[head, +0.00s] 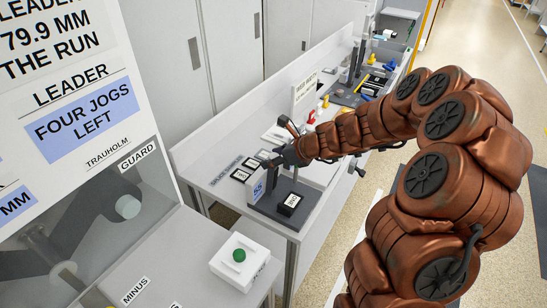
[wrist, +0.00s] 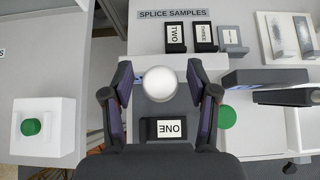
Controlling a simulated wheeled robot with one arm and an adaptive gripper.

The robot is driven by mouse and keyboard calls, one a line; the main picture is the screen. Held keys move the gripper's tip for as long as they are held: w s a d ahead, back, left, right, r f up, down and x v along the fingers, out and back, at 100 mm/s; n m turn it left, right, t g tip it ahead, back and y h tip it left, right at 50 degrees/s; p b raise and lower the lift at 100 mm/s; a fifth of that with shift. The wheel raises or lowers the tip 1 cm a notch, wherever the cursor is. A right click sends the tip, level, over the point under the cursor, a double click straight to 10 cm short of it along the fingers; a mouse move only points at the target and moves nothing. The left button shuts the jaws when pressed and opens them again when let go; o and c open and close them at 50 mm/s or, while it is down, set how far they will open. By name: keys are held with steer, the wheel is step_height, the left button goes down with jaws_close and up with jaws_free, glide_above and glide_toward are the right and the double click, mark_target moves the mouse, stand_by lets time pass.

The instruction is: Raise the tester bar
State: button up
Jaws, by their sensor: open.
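My gripper (wrist: 160,76) is open, pointing down over the tester. Its two fingers stand on either side of a round white knob (wrist: 158,84), which appears to be on the tester bar; I see no clear contact. The bar's shape below the knob is mostly hidden. In the head view my gripper (head: 279,160) is above the tester's dark base (head: 267,208), near a blue-labelled white block (head: 256,186). A black-framed sample marked ONE (wrist: 165,130) lies on the base, nearer my palm than the knob; it also shows in the head view (head: 290,203).
Samples TWO (wrist: 175,37) and THREE (wrist: 204,37) lie beyond the knob by the SPLICE SAMPLES label (wrist: 173,14). A green button (wrist: 227,117) is close right of my right finger. A boxed green button (wrist: 31,127) stands left across a gap. Dark bars (wrist: 265,78) lie right.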

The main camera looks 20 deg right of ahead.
steer(key=shift+r, duration=0.1)
steer(key=v, duration=1.2)
stand_by(0.4)
steer(key=s+a+n+g, duration=0.6)
steer(key=s+a+n, duration=0.8)
steer(key=s+d+f+n+g+h+b, duration=0.1)
steer(key=s+d+n+h, duration=0.1)
steer(key=s+n, duration=0.5)
steer(key=s+d+f+n+g+h+b, duration=0.1)
steer(key=s+d+n+g+h, duration=0.1)
steer(key=s+n, duration=0.5)
steer(key=s+d+h, duration=0.1)
steer(key=s+h, duration=0.1)
steer(key=s, duration=0.3)
steer(key=shift+d+g+h, duration=0.2)
steer(key=shift+g+h, duration=0.1)
